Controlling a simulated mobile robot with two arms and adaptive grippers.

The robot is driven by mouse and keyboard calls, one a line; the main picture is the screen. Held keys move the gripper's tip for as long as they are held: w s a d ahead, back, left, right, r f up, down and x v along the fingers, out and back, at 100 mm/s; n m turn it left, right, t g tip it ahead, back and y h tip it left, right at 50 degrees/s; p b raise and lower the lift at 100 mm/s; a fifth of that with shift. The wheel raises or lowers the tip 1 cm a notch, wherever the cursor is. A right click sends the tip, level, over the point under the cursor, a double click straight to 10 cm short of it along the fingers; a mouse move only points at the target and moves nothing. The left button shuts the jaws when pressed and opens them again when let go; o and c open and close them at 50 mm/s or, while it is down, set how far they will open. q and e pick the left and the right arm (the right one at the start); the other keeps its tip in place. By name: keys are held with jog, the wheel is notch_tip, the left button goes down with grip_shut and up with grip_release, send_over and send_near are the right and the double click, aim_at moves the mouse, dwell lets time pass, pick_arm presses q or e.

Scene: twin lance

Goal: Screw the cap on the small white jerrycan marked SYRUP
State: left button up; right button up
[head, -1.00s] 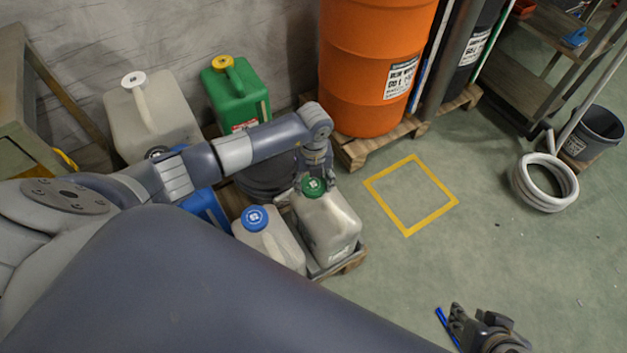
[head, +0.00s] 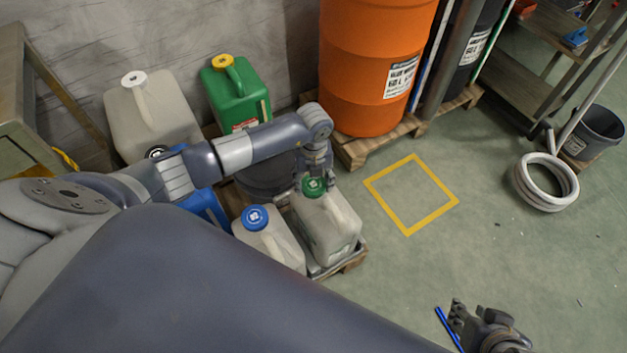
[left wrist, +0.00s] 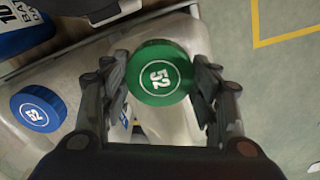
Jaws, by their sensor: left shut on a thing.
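A whitish jerrycan (head: 335,232) stands on a low pallet in the middle of the head view. A green cap (head: 314,186) marked 52 sits at its top; how far it is threaded cannot be seen. In the left wrist view the same green cap (left wrist: 160,73) is between the fingers of my left gripper (left wrist: 162,88), which is shut on it. In the head view my left gripper (head: 318,168) comes down over the cap from behind. The SYRUP marking is not readable on any can. My right gripper (head: 462,314) is at the bottom right; its jaw state is unclear.
A second pale jerrycan with a blue cap (head: 255,217) stands close to the left. A large whitish can (head: 150,125), a green can (head: 240,100) and an orange drum (head: 370,60) stand behind.

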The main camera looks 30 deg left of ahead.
pick_arm(q)
jog(key=shift+f, duration=0.1)
jog(key=o, duration=1.3)
jog(key=shift+c, duration=0.2)
